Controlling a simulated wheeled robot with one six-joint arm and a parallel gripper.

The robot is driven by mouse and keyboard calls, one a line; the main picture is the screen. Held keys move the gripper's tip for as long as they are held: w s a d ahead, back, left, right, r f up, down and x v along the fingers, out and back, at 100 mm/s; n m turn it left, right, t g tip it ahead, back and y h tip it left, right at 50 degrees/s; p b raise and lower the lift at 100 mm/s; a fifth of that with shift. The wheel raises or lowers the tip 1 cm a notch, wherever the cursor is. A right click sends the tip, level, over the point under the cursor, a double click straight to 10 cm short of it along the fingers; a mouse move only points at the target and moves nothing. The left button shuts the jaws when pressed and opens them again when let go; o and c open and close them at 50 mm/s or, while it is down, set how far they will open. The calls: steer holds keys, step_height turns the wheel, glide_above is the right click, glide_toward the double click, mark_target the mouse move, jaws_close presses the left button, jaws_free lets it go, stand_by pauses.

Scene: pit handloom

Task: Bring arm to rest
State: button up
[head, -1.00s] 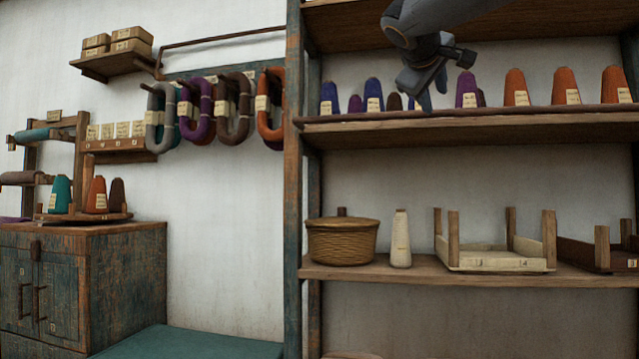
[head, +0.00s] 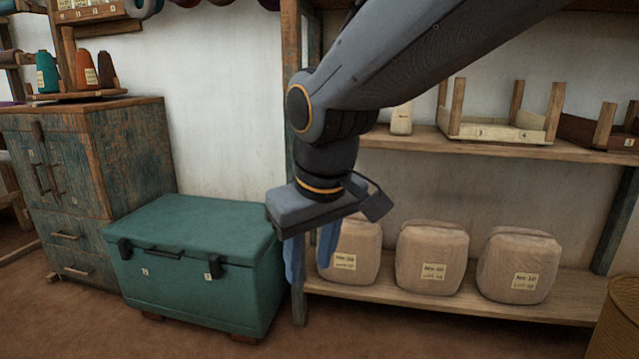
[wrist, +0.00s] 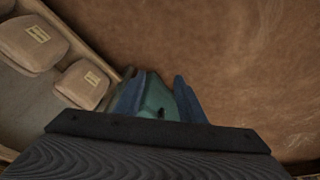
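My gripper (head: 310,266) hangs from my arm in front of the shelf's left post in the head view, with its fingers pointing down. In the wrist view its two blue fingers (wrist: 157,92) stand apart with nothing between them; part of the teal chest (wrist: 158,103) shows through the gap, further off. My arm comes in from the upper right of the head view and bends down at the wrist. It hides part of the middle shelf.
A closed teal chest (head: 200,228) stands on the floor left of my gripper. Wrapped bales (head: 432,258) sit on the low shelf (head: 535,309) to the right. A wooden cabinet (head: 130,160) stands at the left. A wicker basket (head: 615,318) is at the lower right.

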steer(key=s+f+g, duration=0.2)
steer(key=s+f, duration=0.3)
steer(key=s, duration=0.3)
steer(key=s+f+g, duration=0.2)
steer(key=s+f, duration=0.3)
steer(key=s, duration=0.2)
steer(key=d+r+m+p, duration=0.3)
steer(key=d+r+p, duration=0.7)
steer(key=r+p, duration=0.3)
steer(key=d+r+m+h+p, duration=0.1)
steer(key=d+r+m+p, duration=0.3)
steer(key=d+r+p, duration=0.7)
step_height(320, 180, up, 3)
steer(key=p, duration=0.9)
steer(key=shift+w+f+t, duration=0.15)
steer(key=shift+t, duration=0.15)
